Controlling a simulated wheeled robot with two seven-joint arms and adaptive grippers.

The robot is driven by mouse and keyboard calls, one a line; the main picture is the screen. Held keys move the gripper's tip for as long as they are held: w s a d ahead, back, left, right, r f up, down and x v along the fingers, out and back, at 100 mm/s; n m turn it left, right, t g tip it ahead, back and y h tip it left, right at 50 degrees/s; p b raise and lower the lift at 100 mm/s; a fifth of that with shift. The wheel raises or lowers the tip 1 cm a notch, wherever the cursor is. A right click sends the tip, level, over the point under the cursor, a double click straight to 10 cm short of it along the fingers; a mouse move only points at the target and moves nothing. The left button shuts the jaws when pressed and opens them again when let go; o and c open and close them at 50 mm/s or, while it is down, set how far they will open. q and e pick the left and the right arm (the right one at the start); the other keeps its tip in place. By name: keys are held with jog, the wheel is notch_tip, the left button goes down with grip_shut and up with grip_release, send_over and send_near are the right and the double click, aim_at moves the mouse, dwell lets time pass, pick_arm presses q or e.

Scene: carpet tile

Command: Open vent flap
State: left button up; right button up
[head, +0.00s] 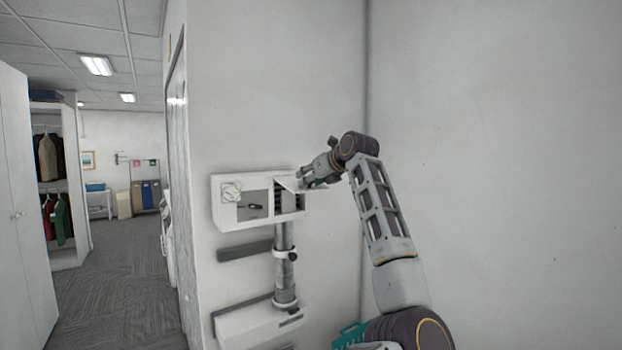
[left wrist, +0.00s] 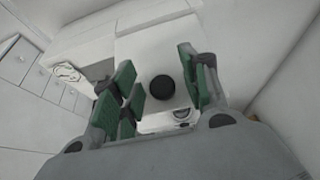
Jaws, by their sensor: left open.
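A white wall unit (head: 257,177) hangs on the wall left of the corner. At its right end is a dark slatted vent opening (head: 291,202). A pale flap (head: 287,183) at the top of this opening appears tilted outward, leaving the slats partly in view. My left gripper (head: 306,180) is at the unit's right end, close to the flap; I cannot tell whether they touch. In the left wrist view my left gripper (left wrist: 165,92) is open, its green-padded fingers apart. A black round part (left wrist: 162,88) on a white surface shows between them. My right gripper is out of view.
A grey vertical pipe (head: 284,262) runs below the unit to a lower white ledge (head: 262,322). A dark bar (head: 245,251) crosses the wall beside it. A teal crate (head: 349,335) sits low near the corner. The right wall is bare.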

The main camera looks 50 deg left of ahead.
pick_arm(q)
jog(key=w+v, duration=0.1)
jog(key=v, duration=1.1)
jog(key=shift+s, duration=0.4)
dwell(0.4)
